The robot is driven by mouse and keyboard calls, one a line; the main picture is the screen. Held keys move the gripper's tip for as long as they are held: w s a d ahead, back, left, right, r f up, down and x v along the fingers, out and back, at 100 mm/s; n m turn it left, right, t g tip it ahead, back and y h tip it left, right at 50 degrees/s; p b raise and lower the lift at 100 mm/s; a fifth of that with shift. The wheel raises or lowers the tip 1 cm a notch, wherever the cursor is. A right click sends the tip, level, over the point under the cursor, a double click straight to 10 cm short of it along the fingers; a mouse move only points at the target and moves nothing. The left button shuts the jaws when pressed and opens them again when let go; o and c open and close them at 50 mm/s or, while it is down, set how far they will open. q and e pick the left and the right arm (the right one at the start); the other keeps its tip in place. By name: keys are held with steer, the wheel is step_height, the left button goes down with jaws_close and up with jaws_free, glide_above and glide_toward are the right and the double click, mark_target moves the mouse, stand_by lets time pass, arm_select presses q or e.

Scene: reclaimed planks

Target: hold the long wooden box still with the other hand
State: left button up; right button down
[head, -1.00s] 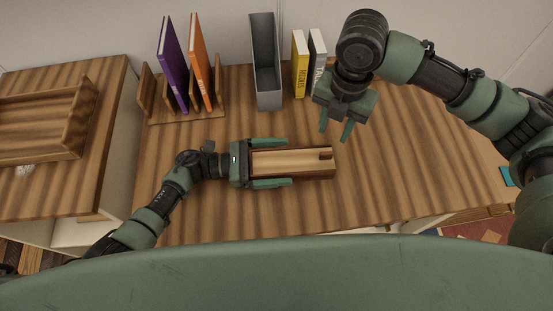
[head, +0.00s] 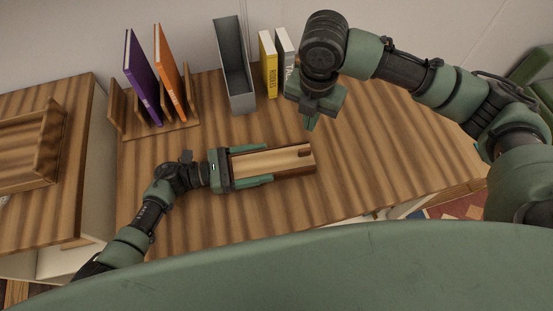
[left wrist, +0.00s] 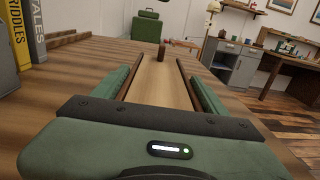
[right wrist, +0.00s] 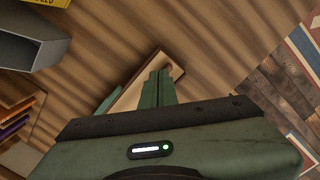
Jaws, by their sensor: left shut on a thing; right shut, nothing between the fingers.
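The long wooden box (head: 285,161) lies on the plank desk, with a pale sliding-lid-like top and a small dark notch or knob near its right end. My left gripper (head: 252,166) is shut on the box, its fingers along the two long sides; the left wrist view shows the pale top (left wrist: 162,85) between the fingers. My right gripper (head: 309,123) is shut and empty, above the desk behind the box's right end. In the right wrist view its closed fingers (right wrist: 158,88) overlap the box (right wrist: 176,73) and hide part of it.
A rack (head: 116,112) with a purple book (head: 142,80) and an orange book (head: 170,75) stands at the back left. A grey file holder (head: 235,70), a yellow book (head: 268,66) and a pale book stand beside it.

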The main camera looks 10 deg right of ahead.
steer(key=w+d+f+m+t+h, duration=0.4)
steer(key=w+d+m+t, duration=0.2)
steer(key=w+m, duration=0.3)
steer(key=m+t, duration=0.4)
steer(key=t, duration=0.7)
glide_toward(292, 166)
steer(key=r, duration=0.2)
steer(key=shift+w+r, duration=0.2)
steer(key=shift+r, duration=0.15)
steer(key=x, duration=0.9)
steer(key=shift+w+d+f, duration=0.15)
steer(key=shift+w+f, duration=0.05)
steer(key=shift+w, duration=0.15)
